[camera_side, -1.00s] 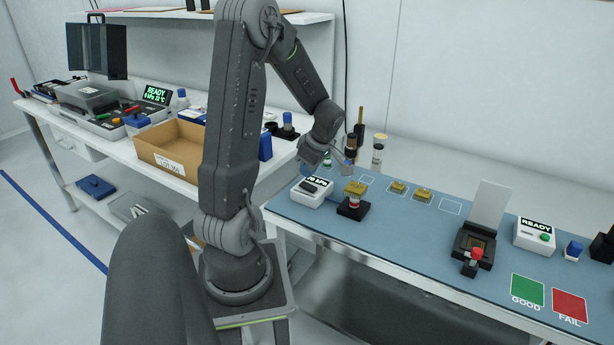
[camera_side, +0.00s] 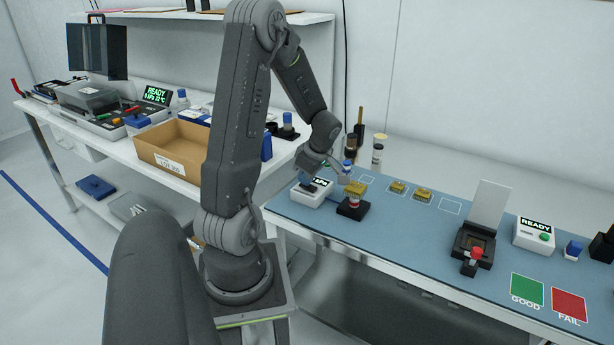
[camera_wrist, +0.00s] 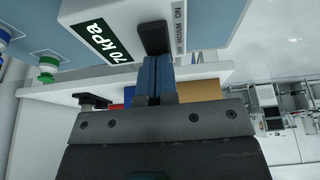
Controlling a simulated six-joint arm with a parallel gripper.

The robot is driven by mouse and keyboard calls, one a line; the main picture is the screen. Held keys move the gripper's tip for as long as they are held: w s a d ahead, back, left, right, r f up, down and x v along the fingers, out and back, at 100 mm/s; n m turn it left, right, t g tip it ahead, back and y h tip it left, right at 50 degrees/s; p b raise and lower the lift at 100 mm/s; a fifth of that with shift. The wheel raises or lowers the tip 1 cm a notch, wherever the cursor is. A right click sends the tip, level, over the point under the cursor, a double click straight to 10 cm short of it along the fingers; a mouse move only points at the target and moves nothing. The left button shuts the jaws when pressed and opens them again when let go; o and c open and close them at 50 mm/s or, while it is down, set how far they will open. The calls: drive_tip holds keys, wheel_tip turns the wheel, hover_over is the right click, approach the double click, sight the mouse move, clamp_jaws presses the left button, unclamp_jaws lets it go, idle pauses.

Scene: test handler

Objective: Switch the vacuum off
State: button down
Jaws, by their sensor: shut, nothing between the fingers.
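The vacuum unit is a white box (camera_side: 309,198) on the near left part of the blue bench. In the wrist view the box (camera_wrist: 205,18) has a dark display (camera_wrist: 112,38) reading 70 kPa. Its black switch (camera_wrist: 153,37) stands beside the words VACUUM and ON. My gripper (camera_wrist: 157,62) is shut and empty, its blue fingertips right at the switch; I cannot tell whether they touch it. In the side view my gripper (camera_side: 305,179) is over the box and hides the switch.
Several bottles (camera_side: 378,152) stand behind. A cardboard box (camera_side: 172,150) sits on the left bench. A socket (camera_side: 474,244) with an upright lid is farther right.

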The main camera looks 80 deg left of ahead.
drive_tip(key=shift+s+a+f, duration=0.1)
drive_tip(key=shift+s+f, duration=0.2)
drive_tip(key=shift+f, duration=0.1)
drive_tip(key=shift+s+a, duration=0.1)
drive_tip(key=shift+f, duration=0.1)
drive_tip(key=shift+w+d, duration=0.7)
drive_tip(key=shift+w, duration=0.05)
drive_tip(key=a+v, duration=0.1)
drive_tip(key=v, duration=1.3)
drive_tip(key=shift+r, duration=0.45)
drive_tip(key=shift+s, duration=0.1)
